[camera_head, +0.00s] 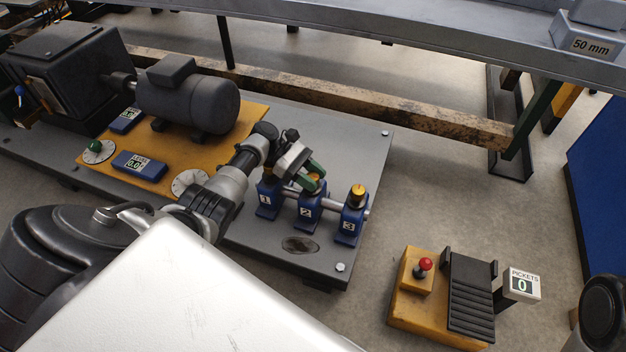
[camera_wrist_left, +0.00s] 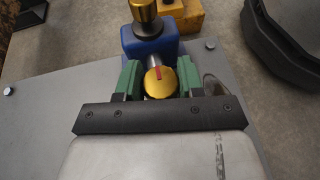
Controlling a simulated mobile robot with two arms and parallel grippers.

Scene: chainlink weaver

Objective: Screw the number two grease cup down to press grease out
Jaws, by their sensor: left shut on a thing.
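Three blue bearing blocks numbered 1, 2 and 3 stand in a row along a shaft. The number two block (camera_head: 308,212) is the middle one. The number two grease cup (camera_wrist_left: 159,83) has a round brass cap with a red mark. My left gripper (camera_head: 309,180) comes down over it from above. In the left wrist view, its green fingers stand on both sides of the cap and are shut on it. The number three block (camera_head: 350,224) with its brass cup (camera_head: 357,193) stands just beyond, clear of the fingers. The number one block (camera_head: 267,199) is partly under my gripper. My right gripper is out of view.
A motor (camera_head: 187,97) and dials sit on a yellow plate (camera_head: 245,118) at the left. The grey base plate (camera_head: 366,150) has bolts at its edges. A yellow pedal box (camera_head: 420,318) with a red-knobbed lever and a "PICKETS 0" sign (camera_head: 522,284) stand on the floor at right.

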